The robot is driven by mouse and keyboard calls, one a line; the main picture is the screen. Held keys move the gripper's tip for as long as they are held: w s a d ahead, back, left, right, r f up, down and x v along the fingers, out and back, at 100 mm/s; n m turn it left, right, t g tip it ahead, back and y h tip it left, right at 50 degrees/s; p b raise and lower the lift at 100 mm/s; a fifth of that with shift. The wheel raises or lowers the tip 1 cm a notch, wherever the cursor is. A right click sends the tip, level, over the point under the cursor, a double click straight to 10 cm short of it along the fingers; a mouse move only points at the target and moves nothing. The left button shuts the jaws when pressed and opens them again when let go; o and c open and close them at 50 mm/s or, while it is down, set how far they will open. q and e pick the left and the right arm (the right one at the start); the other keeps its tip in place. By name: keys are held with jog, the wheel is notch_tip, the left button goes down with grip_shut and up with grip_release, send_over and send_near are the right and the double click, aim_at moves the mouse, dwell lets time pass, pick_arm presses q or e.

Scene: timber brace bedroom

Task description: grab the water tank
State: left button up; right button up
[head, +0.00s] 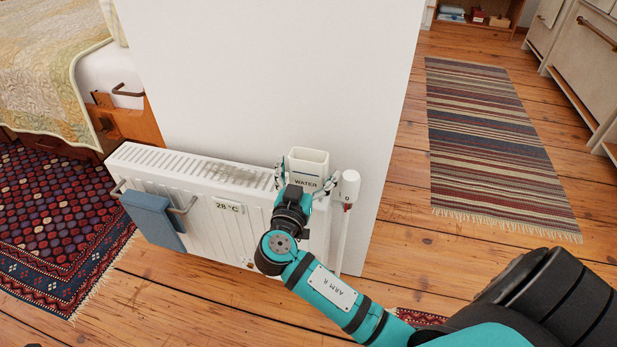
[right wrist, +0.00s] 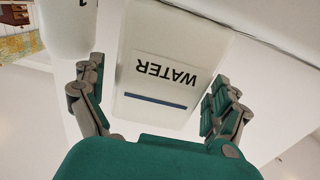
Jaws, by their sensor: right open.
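The water tank (head: 309,166) is a small white open-topped box marked WATER, at the right end of the white radiator (head: 160,190) by the wall. In the right wrist view the tank (right wrist: 165,52) shows its lettering upside down and a dark blue stripe. My right gripper (head: 308,182) is open, with one finger on each side of the tank; it also shows in the right wrist view (right wrist: 155,100). Gaps show between the fingers and the tank in the wrist view. My left gripper is not in view.
A white valve knob (head: 349,184) on a pipe stands just right of the tank; it is also close in the right wrist view (right wrist: 68,25). A blue towel (head: 152,218) hangs on a rail at the radiator's left. A white wall (head: 270,75) rises behind. A striped rug (head: 495,140) lies right.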

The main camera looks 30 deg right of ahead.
jog(key=shift+w+d, duration=0.3)
jog(key=c, duration=1.3)
jog(key=shift+o, duration=0.2)
